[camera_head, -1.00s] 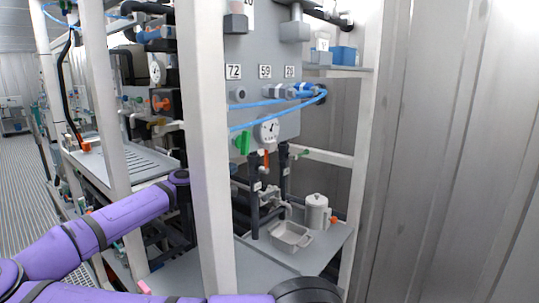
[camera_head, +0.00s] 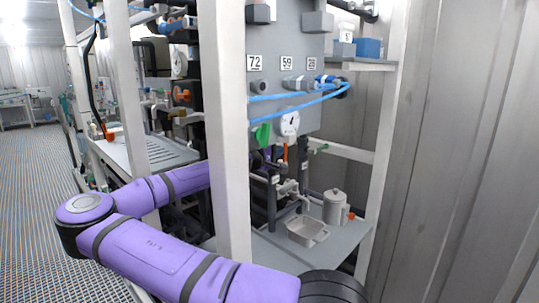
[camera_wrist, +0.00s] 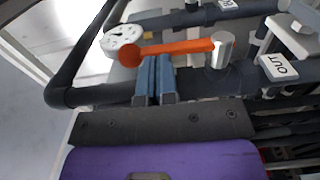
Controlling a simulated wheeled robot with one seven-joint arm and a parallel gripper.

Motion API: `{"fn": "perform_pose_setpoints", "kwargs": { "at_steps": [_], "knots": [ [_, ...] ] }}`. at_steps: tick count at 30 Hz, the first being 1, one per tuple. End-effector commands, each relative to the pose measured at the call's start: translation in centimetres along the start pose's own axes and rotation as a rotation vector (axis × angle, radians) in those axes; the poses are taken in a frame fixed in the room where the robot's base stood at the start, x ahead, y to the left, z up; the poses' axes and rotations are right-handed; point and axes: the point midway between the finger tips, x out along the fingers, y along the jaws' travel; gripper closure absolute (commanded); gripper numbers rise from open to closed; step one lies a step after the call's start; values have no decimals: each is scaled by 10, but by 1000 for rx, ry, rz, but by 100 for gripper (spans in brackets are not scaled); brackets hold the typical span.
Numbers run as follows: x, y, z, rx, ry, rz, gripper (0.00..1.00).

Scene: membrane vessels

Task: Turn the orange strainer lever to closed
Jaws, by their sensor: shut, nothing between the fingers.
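The orange lever (camera_wrist: 175,50) fills the upper middle of the wrist view. It has a round knob at its left end and meets a metal cylinder (camera_wrist: 222,50) at its right end. It lies nearly level in that picture. My gripper (camera_wrist: 154,62) is shut and empty, its blue-grey fingertips right at the lever's near side, close to the knob. I cannot tell whether they touch it. In the head view a small upright orange lever (camera_head: 285,153) shows below the gauge. There my gripper is hidden behind the white post.
A white post (camera_head: 224,150) stands in front of my arm. A round gauge (camera_wrist: 122,38) and an OUT label (camera_wrist: 279,67) flank the lever. Dark pipes run around it. A grey tray (camera_head: 307,232) and a lidded white vessel (camera_head: 334,206) stand on the shelf below.

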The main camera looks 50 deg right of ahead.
Motion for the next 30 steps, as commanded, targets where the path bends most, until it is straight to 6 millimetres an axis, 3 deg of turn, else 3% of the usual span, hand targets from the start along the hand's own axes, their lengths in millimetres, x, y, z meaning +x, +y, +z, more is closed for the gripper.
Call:
{"fn": "perform_pose_setpoints", "kwargs": {
  "at_steps": [5,17,23,30],
  "knots": [
    [10,0,0,0,-1,0,100],
    [13,1,0,0,-1,0,100],
    [29,6,0,-1,-1,0,100],
    [30,6,0,0,0,0,100]
  ]
}}
